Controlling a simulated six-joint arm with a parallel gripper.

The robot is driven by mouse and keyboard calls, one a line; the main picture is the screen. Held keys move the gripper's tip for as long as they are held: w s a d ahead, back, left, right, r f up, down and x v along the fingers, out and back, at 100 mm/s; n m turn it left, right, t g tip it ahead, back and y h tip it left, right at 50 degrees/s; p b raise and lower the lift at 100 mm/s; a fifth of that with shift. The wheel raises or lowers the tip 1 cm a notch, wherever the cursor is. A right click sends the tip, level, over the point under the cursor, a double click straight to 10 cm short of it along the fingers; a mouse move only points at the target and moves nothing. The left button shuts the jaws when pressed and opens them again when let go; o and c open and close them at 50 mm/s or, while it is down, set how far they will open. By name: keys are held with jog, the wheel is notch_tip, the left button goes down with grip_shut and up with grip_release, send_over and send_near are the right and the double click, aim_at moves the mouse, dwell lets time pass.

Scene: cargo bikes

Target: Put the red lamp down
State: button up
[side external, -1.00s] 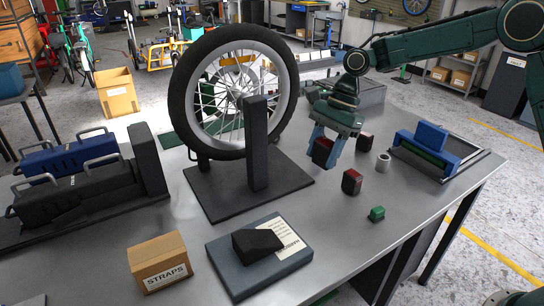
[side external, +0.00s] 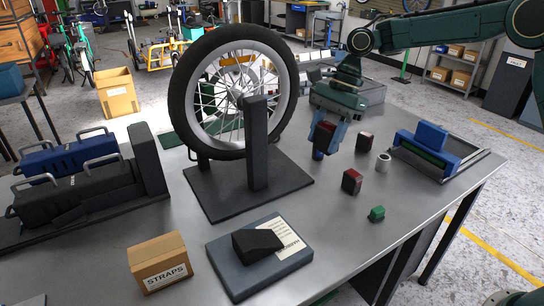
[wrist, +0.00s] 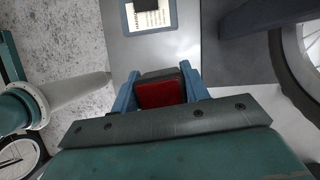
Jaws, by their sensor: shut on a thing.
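The red lamp (side external: 323,137), a small dark block with a red face, is held between the blue fingers of my gripper (side external: 328,143). It hangs above the table to the right of the wheel stand, tilted a little. In the wrist view the red lamp (wrist: 160,94) sits between the two fingers (wrist: 160,98), red face toward the camera. My gripper is shut on it. The gap under the held lamp is hard to judge.
A bicycle wheel (side external: 180,98) in a black stand (side external: 257,150) rises close left of my gripper. A grey ring (side external: 383,161), a small green block (side external: 377,213) and a blue fixture (side external: 424,144) lie to the right. The table's (side external: 335,235) front middle is clear.

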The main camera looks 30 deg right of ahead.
jog(key=w+a+f, duration=0.1)
jog(key=w+a, duration=0.3)
jog(key=a, duration=0.5)
jog(key=m, duration=0.1)
send_over(159, 248)
jog(key=d, duration=0.2)
jog(key=shift+t, duration=0.3)
notch_tip(159, 248, down, 5)
jog(key=shift+a+f, duration=0.1)
jog(key=shift+a, duration=0.05)
jog(key=shift+f, duration=0.1)
jog(key=shift+f, duration=2.4)
jog(key=shift+f, duration=0.15)
